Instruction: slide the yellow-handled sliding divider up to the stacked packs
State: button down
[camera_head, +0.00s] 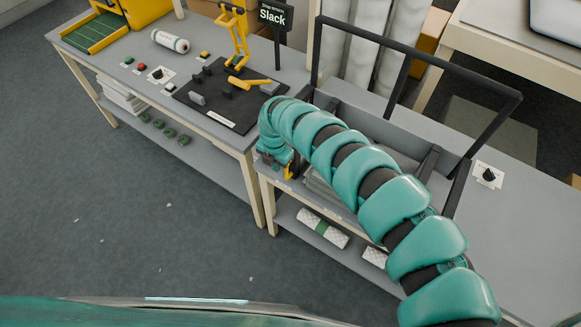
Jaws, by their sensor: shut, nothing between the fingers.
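My teal arm reaches across the right-hand bench and curls down at its front left corner. My gripper (284,164) is at the end of it, low by the bench's front edge, small and partly hidden by my arm; it is shut with nothing held. A small yellow piece (289,171) shows right at the gripper and may be the divider's handle; I cannot tell whether they touch. The divider's panel is not clearly visible. Pale flat packs (322,192) lie stacked just right of the gripper, largely covered by my arm.
A black upright frame (425,62) rises over the right bench. The left bench holds a black fixture board (222,100) with a yellow lever clamp (236,38), a white roll (170,41) and buttons. Wrapped rolls (323,228) lie on the lower shelf. The floor in front is mostly clear.

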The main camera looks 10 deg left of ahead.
jog(key=shift+s+d+p, duration=0.3)
jog(key=shift+d+p, duration=0.5)
jog(key=shift+d, duration=0.05)
jog(key=shift+s+d+p, duration=0.3)
jog(key=shift+d+p, duration=0.5)
jog(key=shift+d, duration=0.05)
jog(key=shift+s+d+p, duration=0.3)
jog(key=shift+d+p, duration=0.5)
jog(key=shift+d, duration=0.05)
jog(key=shift+a+f, duration=0.1)
jog(key=shift+a, duration=0.05)
jog(key=shift+w+a+b, duration=0.2)
jog(key=shift+a+b, duration=0.15)
jog(key=shift+b, duration=0.25)
jog(key=shift+a+b, duration=0.7)
jog(key=shift+b, duration=0.05)
notch_tip(320, 180, up, 9)
jog(key=p, duration=0.6)
send_over(287, 172)
jog(key=a, duration=0.2)
jog(key=shift+w+d, duration=0.25)
jog(key=shift+w, duration=0.1)
